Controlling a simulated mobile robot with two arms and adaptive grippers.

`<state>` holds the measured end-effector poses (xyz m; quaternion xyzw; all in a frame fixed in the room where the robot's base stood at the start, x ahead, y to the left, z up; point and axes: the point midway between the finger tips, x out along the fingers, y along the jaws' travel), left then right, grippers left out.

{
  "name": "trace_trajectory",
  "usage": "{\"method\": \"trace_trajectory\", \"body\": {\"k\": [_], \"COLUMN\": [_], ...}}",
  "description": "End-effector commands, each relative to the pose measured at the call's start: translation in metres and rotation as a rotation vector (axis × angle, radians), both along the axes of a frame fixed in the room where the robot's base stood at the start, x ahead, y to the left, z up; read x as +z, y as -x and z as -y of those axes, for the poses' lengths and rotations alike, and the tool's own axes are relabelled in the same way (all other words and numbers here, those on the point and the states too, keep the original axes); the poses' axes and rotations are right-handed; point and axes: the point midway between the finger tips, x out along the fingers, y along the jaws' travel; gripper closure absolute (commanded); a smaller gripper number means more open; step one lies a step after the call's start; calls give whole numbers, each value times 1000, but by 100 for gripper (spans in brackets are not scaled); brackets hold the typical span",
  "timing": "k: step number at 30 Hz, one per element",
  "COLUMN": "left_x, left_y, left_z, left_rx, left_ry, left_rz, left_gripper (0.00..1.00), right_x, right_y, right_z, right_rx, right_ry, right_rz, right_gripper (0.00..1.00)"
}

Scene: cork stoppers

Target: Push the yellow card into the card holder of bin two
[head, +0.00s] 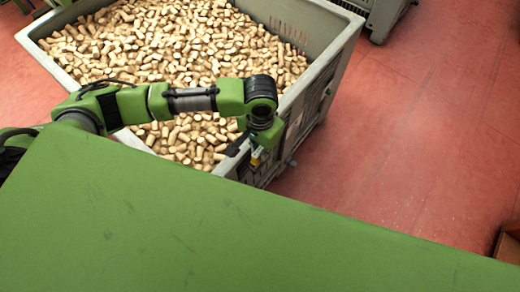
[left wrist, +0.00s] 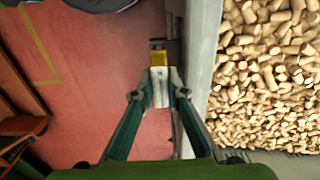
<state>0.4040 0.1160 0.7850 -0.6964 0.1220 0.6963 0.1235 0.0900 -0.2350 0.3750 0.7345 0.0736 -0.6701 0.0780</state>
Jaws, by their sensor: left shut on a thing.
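The yellow card (left wrist: 159,59) shows in the left wrist view just beyond my left gripper's pale fingertips. It also shows in the head view as a small yellow patch (head: 256,154) below the wrist. My left gripper (left wrist: 161,84) is shut on the card and hangs outside the bin, close to its outer wall. The bin (head: 338,62) is a large grey crate full of cork stoppers. A dark, small fitting lies just past the card, but I cannot tell whether it is the card holder. I cannot read a bin number. My right gripper is out of view.
Cork stoppers (head: 180,40) fill the bin beneath my arm. The red floor (head: 420,130) is open to the right. Another grey bin (head: 382,12) stands at the back. A brown box (head: 509,245) is at the right edge.

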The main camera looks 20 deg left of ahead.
Motion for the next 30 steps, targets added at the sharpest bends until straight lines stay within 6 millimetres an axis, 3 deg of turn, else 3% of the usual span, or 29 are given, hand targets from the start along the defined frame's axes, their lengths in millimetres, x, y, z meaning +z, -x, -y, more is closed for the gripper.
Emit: {"method": "trace_trajectory", "body": {"k": [30], "left_x": [0], "left_y": [0], "left_z": [0], "left_rx": [1], "left_ry": [0], "left_rz": [1], "left_gripper": [100], "right_x": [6], "right_y": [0], "right_z": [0], "right_rx": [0], "right_ry": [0], "right_rz": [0], "right_gripper": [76]}}
